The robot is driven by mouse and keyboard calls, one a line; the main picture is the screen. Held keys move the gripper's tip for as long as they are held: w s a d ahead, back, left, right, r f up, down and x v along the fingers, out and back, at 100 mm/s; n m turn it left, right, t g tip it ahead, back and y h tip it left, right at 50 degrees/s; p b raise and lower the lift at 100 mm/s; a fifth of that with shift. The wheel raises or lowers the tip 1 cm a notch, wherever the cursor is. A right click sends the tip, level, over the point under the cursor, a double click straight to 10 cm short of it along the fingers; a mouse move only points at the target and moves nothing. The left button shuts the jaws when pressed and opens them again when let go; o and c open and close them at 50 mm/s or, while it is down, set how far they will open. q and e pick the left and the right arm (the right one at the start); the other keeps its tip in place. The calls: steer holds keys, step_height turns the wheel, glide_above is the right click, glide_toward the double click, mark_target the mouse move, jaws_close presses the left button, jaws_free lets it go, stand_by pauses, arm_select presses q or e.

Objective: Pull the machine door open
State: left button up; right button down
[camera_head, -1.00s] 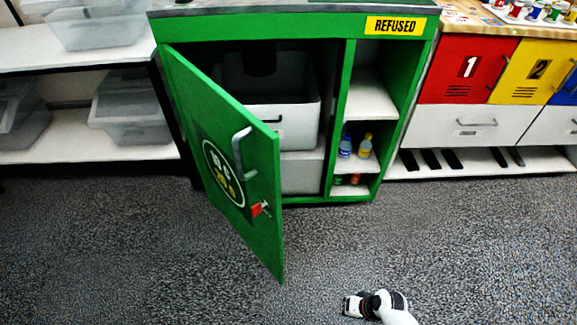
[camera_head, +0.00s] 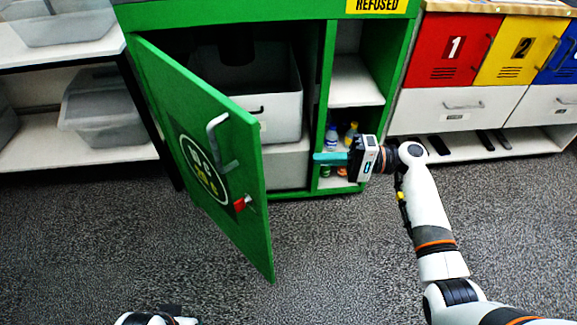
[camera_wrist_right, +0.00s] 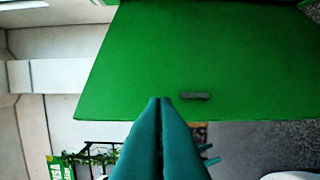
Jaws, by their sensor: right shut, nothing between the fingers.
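The green machine door (camera_head: 240,140) stands partly open, hinged at its left, swung out toward me. Its outer face carries a grey bar handle (camera_head: 218,140), a round emblem and a red latch piece. My right gripper (camera_head: 318,157) is to the right of the door's free edge, in front of the cabinet's right shelf column. Its teal fingers are together and empty, pointing left, apart from the door. In the right wrist view the closed fingertips (camera_wrist_right: 160,100) point toward a green panel (camera_wrist_right: 200,60), likely the door's inner face, with a small grey piece on it. My left gripper's fingers are not visible.
The green cabinet (camera_head: 230,12) holds a white bin (camera_head: 275,120) behind the door. Small bottles (camera_head: 350,133) stand on its right shelf. Red (camera_head: 455,55) and yellow lockers are at right, shelves with grey tubs (camera_head: 105,105) at left. Grey floor before the cabinet is clear.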

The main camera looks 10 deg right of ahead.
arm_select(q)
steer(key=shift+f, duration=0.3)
arm_select(e)
steer(key=s+a, duration=0.1)
steer(key=a, duration=1.1)
steer(key=shift+a, duration=0.35)
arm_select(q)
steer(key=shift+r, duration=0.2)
arm_select(e)
steer(key=shift+s, duration=0.2)
